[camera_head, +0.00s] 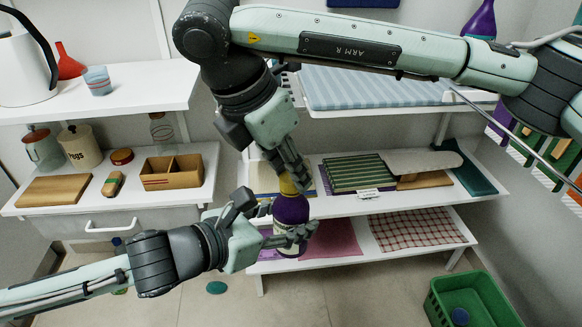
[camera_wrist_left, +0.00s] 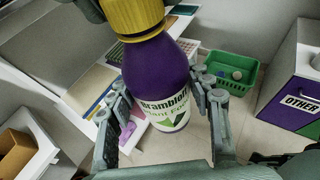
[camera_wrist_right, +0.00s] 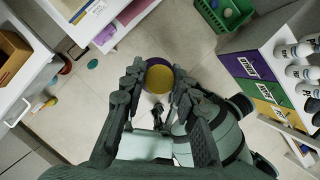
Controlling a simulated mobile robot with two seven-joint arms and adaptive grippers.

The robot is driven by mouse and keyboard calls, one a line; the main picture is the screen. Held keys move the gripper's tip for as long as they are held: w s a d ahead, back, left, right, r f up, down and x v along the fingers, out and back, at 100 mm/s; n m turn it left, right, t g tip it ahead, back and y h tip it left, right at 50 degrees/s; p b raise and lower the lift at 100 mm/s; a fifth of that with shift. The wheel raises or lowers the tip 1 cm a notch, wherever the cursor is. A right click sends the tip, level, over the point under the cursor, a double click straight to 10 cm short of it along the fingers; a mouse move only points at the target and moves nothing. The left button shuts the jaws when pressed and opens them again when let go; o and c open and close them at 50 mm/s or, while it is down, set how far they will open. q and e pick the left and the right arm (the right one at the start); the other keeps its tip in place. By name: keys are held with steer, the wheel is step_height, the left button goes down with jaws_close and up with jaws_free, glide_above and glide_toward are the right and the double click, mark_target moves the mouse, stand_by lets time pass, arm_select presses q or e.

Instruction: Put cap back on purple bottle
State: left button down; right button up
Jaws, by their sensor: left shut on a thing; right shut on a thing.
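The purple bottle (camera_head: 291,210) is held upright off the floor in front of the shelves. Its white label faces my left wrist view (camera_wrist_left: 168,112). My left gripper (camera_head: 284,222) is shut around the bottle's body, one finger on each side. The yellow cap (camera_head: 287,185) is at the bottle's neck, and it also shows in the left wrist view (camera_wrist_left: 133,15). My right gripper (camera_head: 291,174) comes from above and is shut on the cap. In the right wrist view the round cap (camera_wrist_right: 159,79) covers most of the bottle. I cannot tell whether it is fully seated.
A shelf with a wooden box (camera_head: 172,172) is at left. A green crate (camera_head: 470,300) is on the floor at right. Another purple bottle (camera_head: 480,20) stands at top right.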

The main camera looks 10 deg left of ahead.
steer(key=m+g, duration=0.1)
steer(key=m, duration=0.1)
steer(key=m+h, duration=0.1)
steer(key=m, duration=0.2)
steer(key=shift+w+a+m+g, duration=0.1)
steer(key=shift+m+g, duration=0.2)
steer(key=shift+g, duration=0.1)
steer(key=m+g, duration=0.1)
steer(key=m, duration=0.2)
steer(key=shift+m+h, duration=0.3)
steer(key=shift+m, duration=0.1)
steer(key=o, duration=0.7)
steer(key=shift+r, duration=2.3)
steer(key=shift+c, duration=0.6)
